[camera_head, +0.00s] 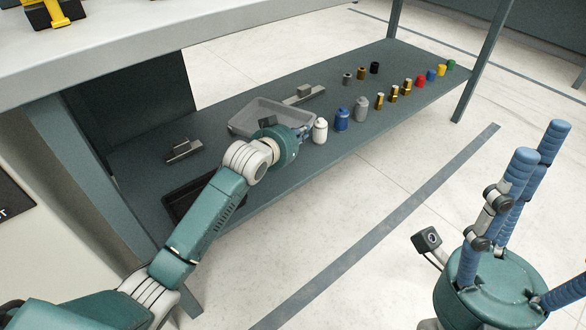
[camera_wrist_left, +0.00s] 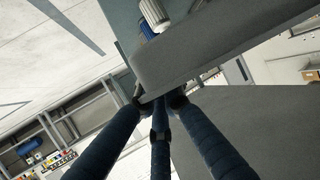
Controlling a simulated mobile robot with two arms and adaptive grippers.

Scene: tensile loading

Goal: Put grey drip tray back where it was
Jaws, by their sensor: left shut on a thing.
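The grey drip tray (camera_head: 245,112) is a shallow rectangular tray at the lower shelf, left of the row of bottles. My left gripper (camera_head: 288,130) reaches in over the shelf and is shut on the tray's near right side; its wrist hides part of the tray. In the left wrist view the fingers (camera_wrist_left: 158,100) close on the edge of a plain grey surface, the tray (camera_wrist_left: 205,48). Whether the tray touches the shelf cannot be told. My right gripper (camera_head: 550,205) is open and empty above the floor, its fingers spread.
On the lower shelf (camera_head: 345,90) a white bottle (camera_head: 320,130), blue bottle (camera_head: 342,120) and grey bottle (camera_head: 361,109) stand close to the tray. A black tray (camera_head: 182,203) lies at front left. Metal fixtures (camera_head: 182,150) and (camera_head: 304,94) sit left and behind. Several small parts stand right.

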